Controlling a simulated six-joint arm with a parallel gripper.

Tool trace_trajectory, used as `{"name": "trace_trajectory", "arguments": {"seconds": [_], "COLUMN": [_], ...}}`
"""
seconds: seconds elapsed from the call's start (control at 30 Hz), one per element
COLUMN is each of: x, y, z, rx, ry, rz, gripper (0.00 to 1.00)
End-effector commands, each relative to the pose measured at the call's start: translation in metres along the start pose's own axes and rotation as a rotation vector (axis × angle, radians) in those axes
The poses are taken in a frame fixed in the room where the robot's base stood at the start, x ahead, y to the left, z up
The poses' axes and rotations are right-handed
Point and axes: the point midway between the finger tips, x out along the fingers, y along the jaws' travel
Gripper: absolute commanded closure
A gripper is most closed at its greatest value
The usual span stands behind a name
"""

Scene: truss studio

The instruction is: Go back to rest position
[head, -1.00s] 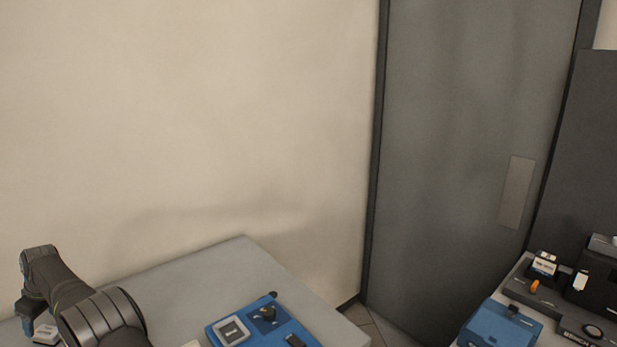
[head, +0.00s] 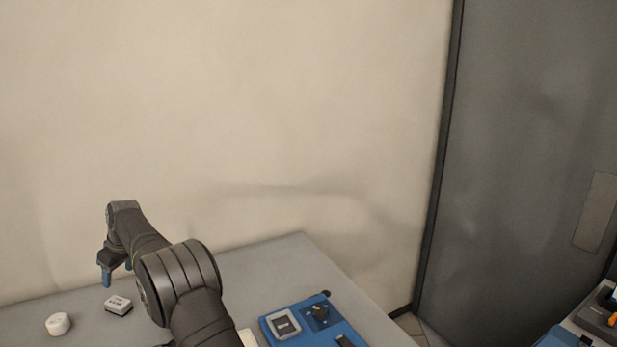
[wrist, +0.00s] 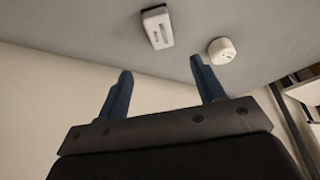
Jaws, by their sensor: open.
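My gripper (head: 117,279) is at the left of the head view, at the end of my dark arm, above the grey table (head: 265,262). In the wrist view its two blue fingers (wrist: 160,82) stand wide apart with nothing between them. A small white box with a dark label (head: 118,305) lies on the table near the gripper. It also shows in the wrist view (wrist: 157,27), beyond the fingers and apart from them. A round white piece (head: 58,323) lies to its left on the table, and shows in the wrist view (wrist: 222,50) near the right fingertip.
A blue panel (head: 345,328) with a square grey part and a dark knob lies at the table's right end. A pale wall (head: 250,110) stands behind the table, with a grey door (head: 530,140) to the right. A second station (head: 590,325) shows at the lower right corner.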

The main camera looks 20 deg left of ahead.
Motion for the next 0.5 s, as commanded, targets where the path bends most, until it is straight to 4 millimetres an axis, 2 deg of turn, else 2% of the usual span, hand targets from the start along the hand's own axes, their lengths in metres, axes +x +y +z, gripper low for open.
{"name": "trace_trajectory", "arguments": {"seconds": [0.03,0.5], "x": [0.020,0.110], "y": [-0.002,-0.002], "z": [0.004,0.004], "rx": [0.000,0.000], "ry": [-0.011,-0.009], "rz": [-0.007,-0.005], "gripper": [0.38,0.38]}}
